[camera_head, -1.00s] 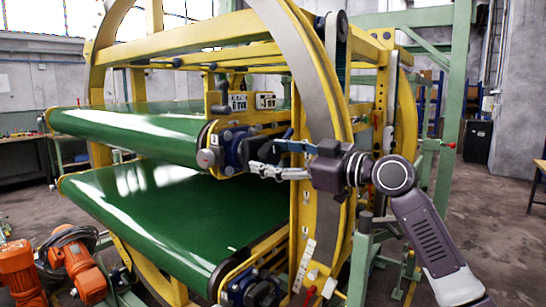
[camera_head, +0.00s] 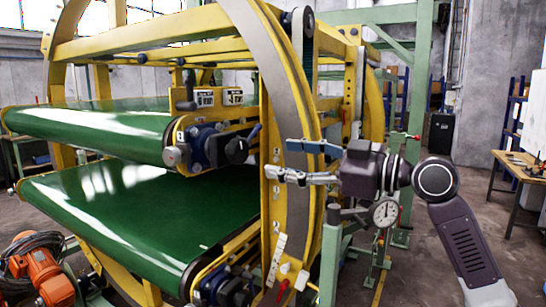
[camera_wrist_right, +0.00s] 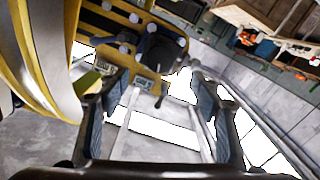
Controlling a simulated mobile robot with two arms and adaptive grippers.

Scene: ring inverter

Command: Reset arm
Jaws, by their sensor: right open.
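My right gripper (camera_head: 284,162) is open and empty, in front of the yellow ring frame (camera_head: 290,110) of the machine. Its two fingers point left. In the right wrist view, the open fingers (camera_wrist_right: 157,100) frame pale floor and bright window areas. My left gripper is not in view.
The upper belt (camera_head: 95,127) and lower belt (camera_head: 110,220) lie left of my arm. A green post with a dial gauge (camera_head: 384,212) stands just below my wrist. An orange motor (camera_head: 40,275) is at lower left, a work table (camera_head: 515,170) at right.

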